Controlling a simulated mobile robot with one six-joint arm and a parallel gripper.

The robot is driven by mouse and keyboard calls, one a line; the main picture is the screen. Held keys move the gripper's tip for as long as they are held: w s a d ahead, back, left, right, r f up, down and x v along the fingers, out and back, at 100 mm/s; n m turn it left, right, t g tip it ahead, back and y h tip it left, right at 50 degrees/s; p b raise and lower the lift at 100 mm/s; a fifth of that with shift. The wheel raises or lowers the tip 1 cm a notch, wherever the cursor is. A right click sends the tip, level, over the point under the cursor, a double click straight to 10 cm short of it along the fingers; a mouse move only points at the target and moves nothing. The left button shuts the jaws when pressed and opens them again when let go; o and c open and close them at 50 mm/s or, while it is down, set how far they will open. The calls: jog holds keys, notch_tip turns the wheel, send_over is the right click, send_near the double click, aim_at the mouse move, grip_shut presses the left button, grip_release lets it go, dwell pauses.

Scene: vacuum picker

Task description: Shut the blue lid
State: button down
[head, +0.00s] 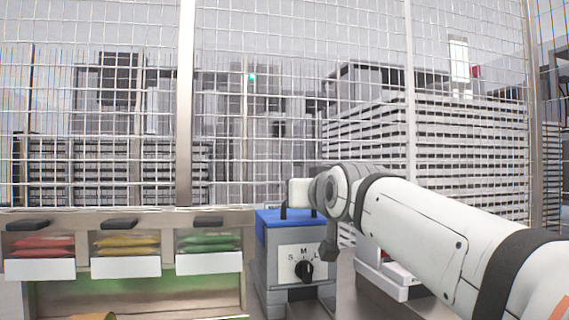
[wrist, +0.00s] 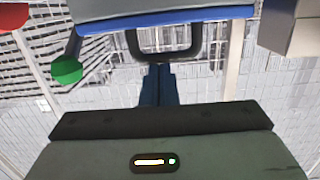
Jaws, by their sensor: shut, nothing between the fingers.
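The blue lid (head: 268,226) is on top of a grey box (head: 270,275) with a black dial (head: 304,271) marked S, M and L. In the head view the lid looks level on the box, but my arm hides part of it, so I cannot tell if it is fully shut. In the wrist view the lid (wrist: 180,18) shows as a blue band with a dark loop handle (wrist: 165,57). My gripper (wrist: 158,68) is shut and empty, its fingertips close to the handle; I cannot tell if they touch it.
Bins with red (head: 42,246), yellow (head: 127,244) and green packets (head: 208,242) stand left of the box. A wire mesh fence (head: 230,110) runs behind. A green knob (wrist: 67,70) shows in the wrist view.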

jog(key=shift+s+d+f+b, duration=0.1)
jog(key=shift+s+f+b, duration=0.05)
jog(key=shift+f, duration=0.35)
jog(key=shift+s+f+b, duration=0.15)
jog(key=shift+f, duration=0.35)
jog(key=shift+r, duration=0.1)
